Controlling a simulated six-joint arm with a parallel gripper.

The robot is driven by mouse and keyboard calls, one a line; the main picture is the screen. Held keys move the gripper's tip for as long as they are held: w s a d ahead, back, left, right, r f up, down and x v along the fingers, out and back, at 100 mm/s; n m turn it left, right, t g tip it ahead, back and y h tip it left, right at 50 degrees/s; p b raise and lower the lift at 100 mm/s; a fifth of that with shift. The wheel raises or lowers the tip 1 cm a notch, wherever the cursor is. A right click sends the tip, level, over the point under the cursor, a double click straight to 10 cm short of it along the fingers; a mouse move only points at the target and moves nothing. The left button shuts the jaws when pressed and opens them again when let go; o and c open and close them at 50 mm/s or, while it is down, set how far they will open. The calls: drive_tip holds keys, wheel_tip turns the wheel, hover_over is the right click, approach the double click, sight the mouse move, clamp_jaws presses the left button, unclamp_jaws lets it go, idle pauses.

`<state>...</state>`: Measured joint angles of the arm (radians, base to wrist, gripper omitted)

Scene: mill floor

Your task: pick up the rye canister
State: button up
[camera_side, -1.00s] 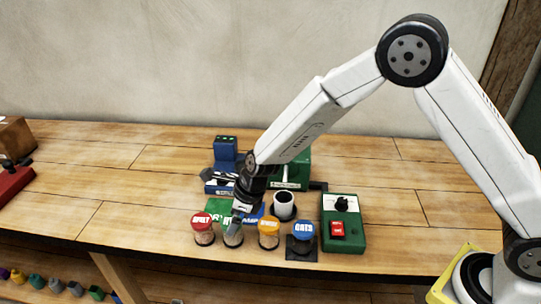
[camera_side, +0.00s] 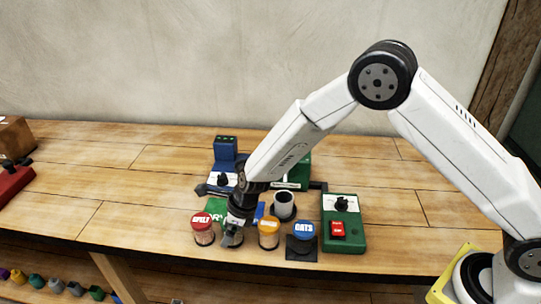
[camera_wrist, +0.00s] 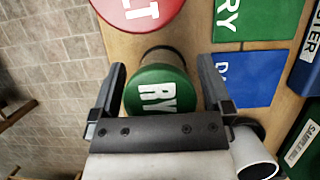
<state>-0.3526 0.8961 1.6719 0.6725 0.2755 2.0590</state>
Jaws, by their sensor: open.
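The rye canister has a green lid with white letters, seen from above in the wrist view (camera_wrist: 155,92). My gripper (camera_wrist: 161,66) is open, with one finger on each side of the lid and a gap visible on the left and right. In the side view my gripper (camera_side: 234,229) is down at the canister (camera_side: 233,242), which is mostly hidden behind it. The canister stands upright on the bench in a front row of lidded canisters.
A red-lidded canister (camera_side: 203,231) stands close on the left, an orange-lidded one (camera_side: 268,234) close on the right. The blue-lidded oats canister (camera_side: 303,230) is farther right. A white cup (camera_side: 284,206), green switch box (camera_side: 343,225) and blue machine (camera_side: 225,150) stand around.

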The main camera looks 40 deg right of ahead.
drive_tip(key=c, duration=1.3)
drive_tip(key=shift+r, duration=0.15)
drive_tip(key=shift+r, duration=0.8)
drive_tip(key=shift+s+d+r, duration=0.75)
drive_tip(key=shift+s+r, duration=1.1)
drive_tip(key=shift+s, duration=0.35)
drive_tip(key=shift+s+d+r, duration=0.8)
drive_tip(key=shift+s+r, duration=1.1)
drive_tip(key=shift+s, duration=0.3)
drive_tip(key=shift+s+d+r, duration=0.75)
drive_tip(key=shift+s+r, duration=1.1)
drive_tip(key=shift+s, duration=0.35)
